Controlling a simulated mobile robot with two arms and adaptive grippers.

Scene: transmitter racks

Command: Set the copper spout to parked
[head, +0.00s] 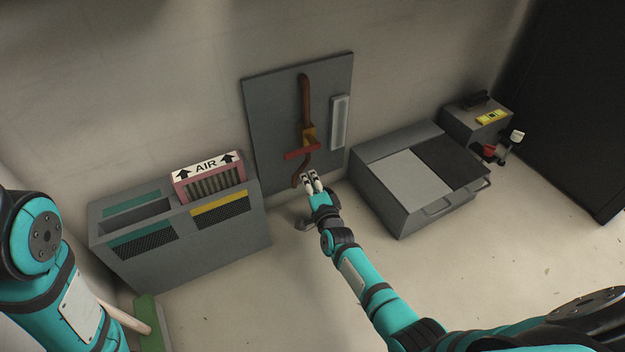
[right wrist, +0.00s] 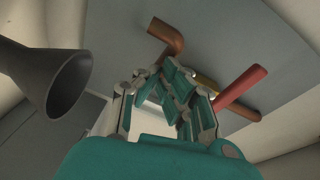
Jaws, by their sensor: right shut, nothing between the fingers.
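The copper spout (head: 299,173) is the curved lower end of a copper pipe on a grey wall panel (head: 266,118). Above it are a brass valve body (head: 309,135) and a red lever (head: 303,153) lying roughly crosswise. My right gripper (head: 313,180) is shut and empty, just in front and to the right of the spout; contact cannot be told. In the right wrist view the spout's bent end (right wrist: 170,38) is beyond the fingers (right wrist: 168,90), and the red lever (right wrist: 241,87) is right of them. My left gripper is out of view.
A dark funnel (right wrist: 52,82) is left of the fingers; its top shows below the gripper in the head view (head: 305,223). A grey filter cabinet (head: 240,233) stands left, a drawer unit (head: 385,190) right. Open floor lies in front.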

